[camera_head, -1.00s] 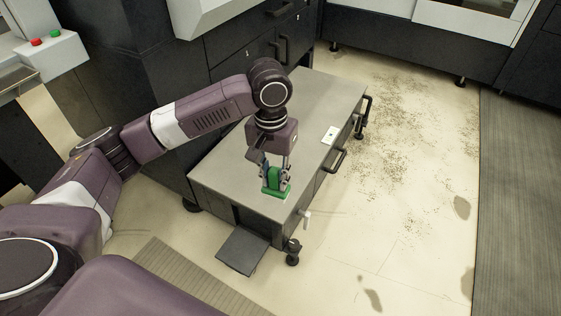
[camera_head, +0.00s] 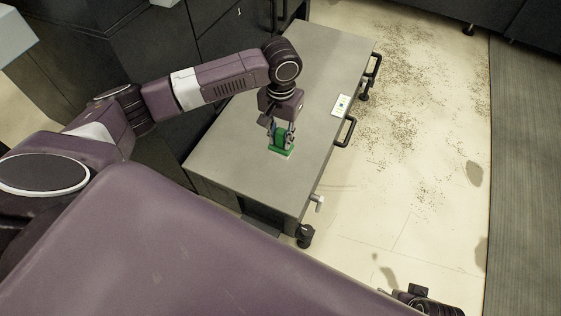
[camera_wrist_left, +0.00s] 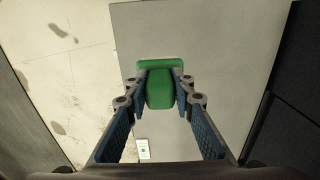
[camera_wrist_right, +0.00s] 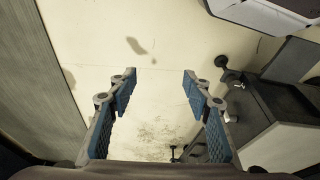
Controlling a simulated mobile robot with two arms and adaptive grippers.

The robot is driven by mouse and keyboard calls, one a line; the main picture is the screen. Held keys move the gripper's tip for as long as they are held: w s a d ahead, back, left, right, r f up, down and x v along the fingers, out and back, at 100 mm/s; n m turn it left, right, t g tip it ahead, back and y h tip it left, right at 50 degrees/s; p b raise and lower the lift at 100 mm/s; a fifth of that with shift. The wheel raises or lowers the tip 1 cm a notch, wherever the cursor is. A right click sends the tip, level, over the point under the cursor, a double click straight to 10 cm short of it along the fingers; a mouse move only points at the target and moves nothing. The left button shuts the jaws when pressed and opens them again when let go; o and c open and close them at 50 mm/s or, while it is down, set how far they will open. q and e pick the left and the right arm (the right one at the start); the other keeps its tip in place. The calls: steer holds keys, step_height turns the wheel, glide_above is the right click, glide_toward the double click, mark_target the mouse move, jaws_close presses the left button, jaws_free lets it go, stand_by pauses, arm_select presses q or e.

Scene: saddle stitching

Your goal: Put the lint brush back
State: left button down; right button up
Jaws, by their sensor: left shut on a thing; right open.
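The green lint brush (camera_head: 279,142) is in my left gripper (camera_head: 281,133), over the grey top of the low cabinet (camera_head: 235,135). In the left wrist view the brush (camera_wrist_left: 160,88) sits between the two blue-padded fingers of the left gripper (camera_wrist_left: 160,90), its wider green base (camera_wrist_left: 160,63) beyond the fingertips. Whether the base touches the cabinet top I cannot tell. My right gripper (camera_wrist_right: 160,78) is open and empty in the right wrist view, with pale floor behind it. Only a bit of the right arm shows at the bottom of the head view.
A small white card (camera_head: 341,105) lies near the cabinet top's right edge. Black handles (camera_head: 345,131) stick out from that side. The floor to the right has dark specks (camera_head: 400,125) and stains. A grey mat (camera_head: 525,170) lies at the far right. Dark cabinets (camera_head: 225,45) stand behind.

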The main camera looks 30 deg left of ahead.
arm_select(q)
step_height(320, 180, down, 14)
steer(key=b, duration=0.3)
steer(key=shift+a+r+b, duration=0.1)
steer(key=shift+r+b, duration=0.15)
steer(key=shift+b, duration=0.15)
steer(key=shift+r, duration=0.1)
arm_select(e)
steer(key=v, duration=0.7)
steer(key=shift+w+r+t, duration=0.15)
steer(key=shift+w+t, duration=0.05)
steer(key=shift+t, duration=0.1)
arm_select(q)
steer(key=c, duration=1.7)
jaws_free()
steer(key=shift+o, duration=0.2)
